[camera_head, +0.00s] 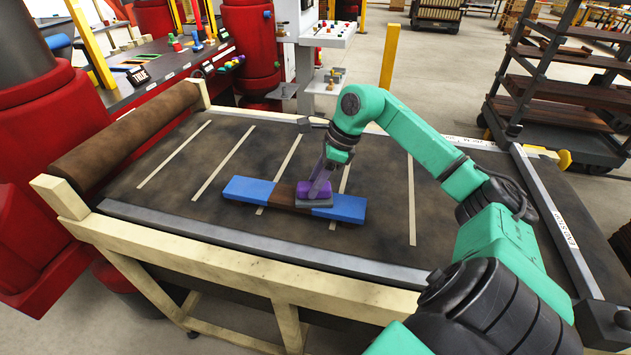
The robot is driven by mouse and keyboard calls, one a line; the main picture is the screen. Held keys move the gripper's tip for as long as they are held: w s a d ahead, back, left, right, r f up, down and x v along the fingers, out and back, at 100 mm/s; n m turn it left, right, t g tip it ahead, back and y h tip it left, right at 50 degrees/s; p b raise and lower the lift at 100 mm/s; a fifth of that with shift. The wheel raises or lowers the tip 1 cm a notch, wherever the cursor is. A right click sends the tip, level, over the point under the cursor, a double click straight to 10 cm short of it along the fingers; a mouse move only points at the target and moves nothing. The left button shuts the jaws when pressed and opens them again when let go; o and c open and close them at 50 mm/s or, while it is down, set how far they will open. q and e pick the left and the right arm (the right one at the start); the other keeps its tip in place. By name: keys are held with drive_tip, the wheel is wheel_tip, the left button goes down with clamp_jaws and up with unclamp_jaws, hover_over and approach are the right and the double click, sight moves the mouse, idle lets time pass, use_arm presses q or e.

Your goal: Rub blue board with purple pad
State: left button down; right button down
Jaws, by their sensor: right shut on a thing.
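A long blue board (249,190) lies flat on the dark belt table, with a dark brown patch across its middle. A purple pad (314,192) with a grey underside rests on the board, right of its centre, at the edge of the brown patch. My right gripper (321,180) comes down from above and is shut on the purple pad. The fingers hide part of the pad. My left gripper is not in view.
The table has pale stripes and a wooden frame (240,265), with a brown roller (125,140) at its left end. A metal bar (545,205) crosses the right end. The belt around the board is clear. A red machine stands at left.

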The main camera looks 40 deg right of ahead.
sight(298, 182)
drive_tip(key=shift+w+a+r+p, duration=0.2)
drive_tip(key=shift+w+a+p, duration=0.3)
drive_tip(key=shift+w+p, duration=0.45)
drive_tip(key=shift+w+a+r+p, duration=0.15)
drive_tip(key=shift+w+a+p, duration=0.4)
drive_tip(key=shift+p, duration=0.65)
drive_tip(key=shift+w+a+f, duration=0.1)
drive_tip(key=shift+w+f, duration=0.05)
drive_tip(key=shift+f+b, duration=0.35)
drive_tip(key=shift+b, duration=0.15)
drive_tip(key=s+b, duration=0.1)
drive_tip(key=s+d+b, duration=0.1)
drive_tip(key=b, duration=0.1)
drive_tip(key=s+d+b, duration=0.1)
drive_tip(key=shift+f+b, duration=0.35)
drive_tip(key=shift+f, duration=0.05)
drive_tip(key=shift+s+b, duration=0.2)
drive_tip(key=shift+b, duration=0.1)
drive_tip(key=shift+s+r, duration=0.1)
drive_tip(key=shift+r, duration=0.1)
drive_tip(key=shift+r, duration=0.1)
wheel_tip(298, 182, up, 6)
drive_tip(key=p, duration=0.5)
drive_tip(key=shift+d+r, duration=0.1)
